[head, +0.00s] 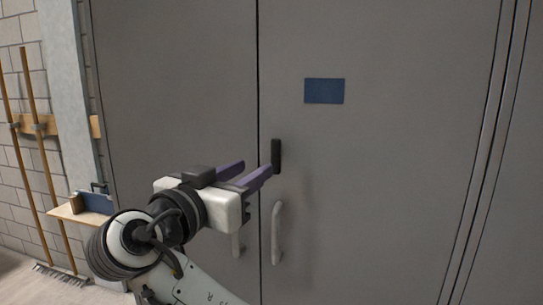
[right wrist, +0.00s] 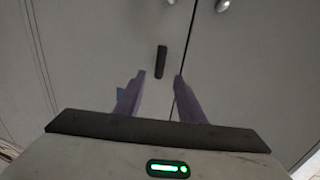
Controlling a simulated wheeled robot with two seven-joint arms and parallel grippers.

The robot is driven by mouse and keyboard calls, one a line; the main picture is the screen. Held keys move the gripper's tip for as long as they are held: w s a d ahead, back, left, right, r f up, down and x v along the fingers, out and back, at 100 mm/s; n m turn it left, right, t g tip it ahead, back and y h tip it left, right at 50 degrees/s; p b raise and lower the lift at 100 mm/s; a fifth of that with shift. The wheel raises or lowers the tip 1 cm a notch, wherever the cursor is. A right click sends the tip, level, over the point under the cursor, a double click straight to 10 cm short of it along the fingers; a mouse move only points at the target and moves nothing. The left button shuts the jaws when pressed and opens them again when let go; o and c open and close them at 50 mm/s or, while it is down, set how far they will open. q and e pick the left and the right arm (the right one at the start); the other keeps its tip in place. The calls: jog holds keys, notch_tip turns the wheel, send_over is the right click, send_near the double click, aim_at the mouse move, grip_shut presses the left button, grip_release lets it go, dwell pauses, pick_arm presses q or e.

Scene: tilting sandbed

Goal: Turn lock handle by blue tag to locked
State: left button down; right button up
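The lock handle (head: 276,156) is a short black bar standing upright on the grey double door, just right of the seam. The blue tag (head: 324,91) is a plain rectangle above it and to the right. My right gripper (head: 257,166) is open, its two purple fingers pointing at the handle from the left. In the right wrist view the handle (right wrist: 161,62) shows beyond the gap between the open fingertips (right wrist: 158,76), apparently with nothing held. Whether a finger touches the handle I cannot tell. A bluish patch beside one finger there may be the tag. My left gripper is not in view.
Two pale pull handles, one right of the seam (head: 277,232) and one left of it (head: 237,245), sit below the lock handle. At the left, a wooden shelf (head: 66,212) holds a blue item, and long-handled tools (head: 39,150) lean on the wall.

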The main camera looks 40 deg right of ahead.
aim_at(274, 157)
jog(key=p+x, duration=0.1)
jog(key=x, duration=0.7)
jog(key=shift+w+d+p, duration=0.15)
jog(key=shift+d+p, duration=0.15)
jog(key=shift+w+d+f, duration=0.1)
jog(key=shift+w+d, duration=0.15)
jog(key=shift+d, duration=0.2)
grip_shut()
